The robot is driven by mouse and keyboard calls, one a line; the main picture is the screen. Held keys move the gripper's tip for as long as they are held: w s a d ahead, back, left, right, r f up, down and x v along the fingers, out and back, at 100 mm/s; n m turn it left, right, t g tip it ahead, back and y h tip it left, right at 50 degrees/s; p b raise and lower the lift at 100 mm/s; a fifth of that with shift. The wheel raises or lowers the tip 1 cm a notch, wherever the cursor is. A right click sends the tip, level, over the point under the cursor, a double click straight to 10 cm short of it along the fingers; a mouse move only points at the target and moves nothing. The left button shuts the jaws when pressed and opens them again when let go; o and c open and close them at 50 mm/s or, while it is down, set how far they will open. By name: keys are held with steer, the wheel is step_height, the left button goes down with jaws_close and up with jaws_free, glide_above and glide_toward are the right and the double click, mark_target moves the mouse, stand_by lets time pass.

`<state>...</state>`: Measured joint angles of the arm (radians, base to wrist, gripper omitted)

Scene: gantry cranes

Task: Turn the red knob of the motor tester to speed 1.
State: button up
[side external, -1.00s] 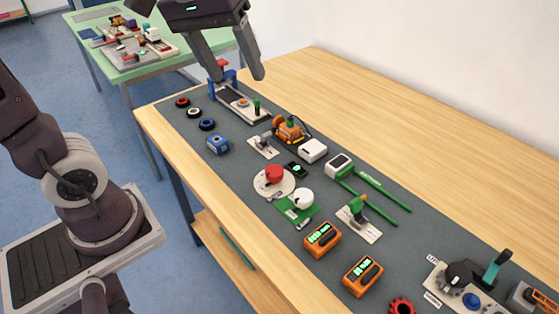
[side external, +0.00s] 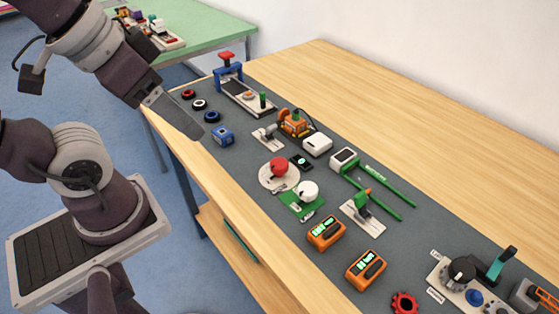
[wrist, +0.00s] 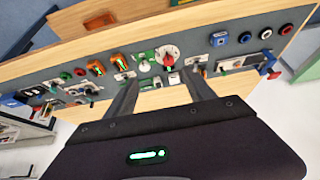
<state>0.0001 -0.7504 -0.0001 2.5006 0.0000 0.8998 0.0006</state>
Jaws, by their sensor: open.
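A red knob (side external: 278,167) sits on a round white dial plate (side external: 266,180) on the dark mat in the side external view. The red knob (wrist: 169,61) and dial (wrist: 168,50) also show in the wrist view, above the space between the fingers. The knob's setting is too small to read. My gripper (side external: 188,122) is above the table's left edge in the side external view, to the left of the knob and apart from it. In the wrist view my gripper (wrist: 163,84) has its two fingers spread, with nothing held between them.
A green board with a white knob (side external: 308,190) lies close beside the dial. An orange motor (side external: 294,123), a white box (side external: 317,145) and a blue block (side external: 223,136) stand nearby. Orange meters (side external: 325,233) lie nearer the front. Bare wood (side external: 400,130) lies behind the mat.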

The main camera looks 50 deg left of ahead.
steer(key=shift+c, duration=0.2)
steer(key=n+g+h, duration=0.4)
steer(key=n+g, duration=0.3)
steer(key=n, duration=0.8)
glide_above(279, 162)
steer(key=a, duration=0.3)
step_height(279, 162, down, 17)
steer(key=x, duration=0.6)
steer(key=shift+w+d+f, duration=0.15)
steer(key=shift+w+f, duration=0.25)
steer(key=shift+f, duration=0.05)
steer(key=shift+d+f, duration=0.1)
steer(key=shift+f, duration=0.2)
steer(key=shift+c, duration=0.4)
